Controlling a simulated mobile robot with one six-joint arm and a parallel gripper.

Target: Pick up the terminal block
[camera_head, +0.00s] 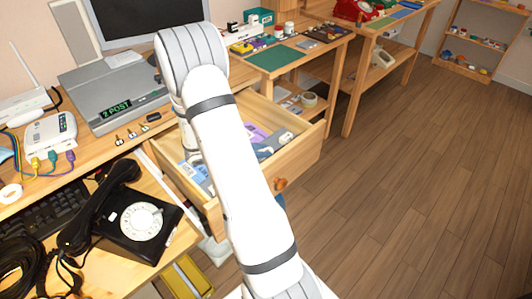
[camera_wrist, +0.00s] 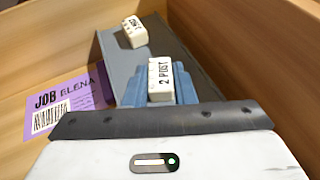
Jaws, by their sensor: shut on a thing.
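A second small white block (camera_wrist: 133,32) with dark marks lies farther back, apart from my gripper, on a grey strip (camera_wrist: 183,62) inside the drawer. I cannot tell whether the held block touches the surface below. In the head view my arm reaches over the open wooden drawer (camera_head: 303,152) and hides much of its left part; the held block cannot be made out there.
A purple "JOB ELENA" card (camera_wrist: 68,98) lies left of the fingers, and wooden drawer walls stand close around. A grey machine (camera_head: 115,92) on the desk displays "2 POST". A black dial phone (camera_head: 138,222) stands left of the drawer. The floor (camera_head: 415,190) at right is clear.

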